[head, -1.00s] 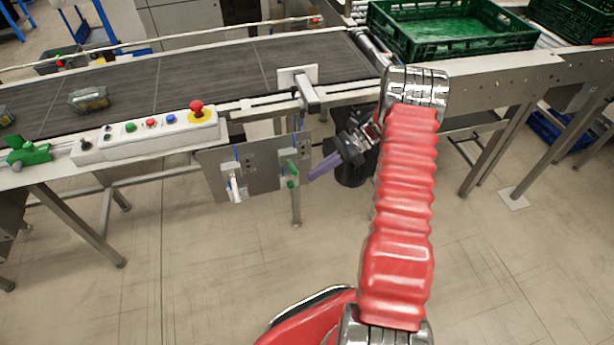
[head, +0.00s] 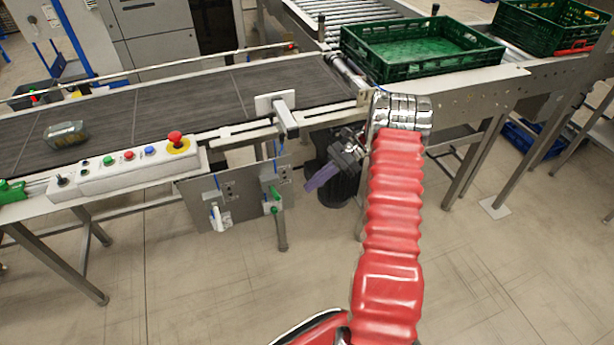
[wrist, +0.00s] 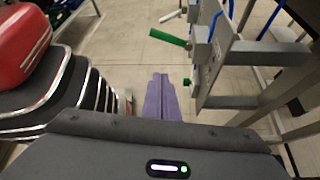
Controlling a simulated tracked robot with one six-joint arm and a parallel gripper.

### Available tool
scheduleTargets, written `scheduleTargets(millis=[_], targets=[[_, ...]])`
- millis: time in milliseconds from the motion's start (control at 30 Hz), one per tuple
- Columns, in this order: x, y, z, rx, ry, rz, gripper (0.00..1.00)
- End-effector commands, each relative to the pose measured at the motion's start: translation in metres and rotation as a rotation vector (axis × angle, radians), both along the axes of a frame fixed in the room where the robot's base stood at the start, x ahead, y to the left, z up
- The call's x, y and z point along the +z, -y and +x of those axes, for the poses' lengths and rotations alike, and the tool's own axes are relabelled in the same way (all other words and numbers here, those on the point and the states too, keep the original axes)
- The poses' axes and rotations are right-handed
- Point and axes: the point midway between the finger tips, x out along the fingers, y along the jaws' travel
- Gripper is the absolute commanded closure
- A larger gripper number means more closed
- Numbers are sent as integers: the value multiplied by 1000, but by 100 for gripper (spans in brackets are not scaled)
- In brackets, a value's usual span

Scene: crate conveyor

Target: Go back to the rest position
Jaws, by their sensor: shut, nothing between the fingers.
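My gripper (head: 316,182) shows in the head view with purple fingers, in front of a black cylindrical part below the conveyor edge. It points left toward a grey panel and is apart from it. In the wrist view my gripper (wrist: 162,82) has its two purple fingers side by side, shut with nothing between them. The floor lies beyond the fingertips.
A grey panel (head: 240,190) with green and white handles hangs under the conveyor (head: 180,105); it also shows in the wrist view (wrist: 212,50). A button box (head: 130,165) sits on the conveyor's near edge. Green crates (head: 425,70) stand at right. Front floor is clear.

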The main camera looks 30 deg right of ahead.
Motion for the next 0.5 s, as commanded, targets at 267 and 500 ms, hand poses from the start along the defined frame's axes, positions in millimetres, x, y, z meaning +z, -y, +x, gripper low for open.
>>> scheduleTargets(millis=[267, 500], targets=[[0, 0, 0, 3, 6, 0, 100], [-13, 4, 0, 47, 82, -55, 100]])
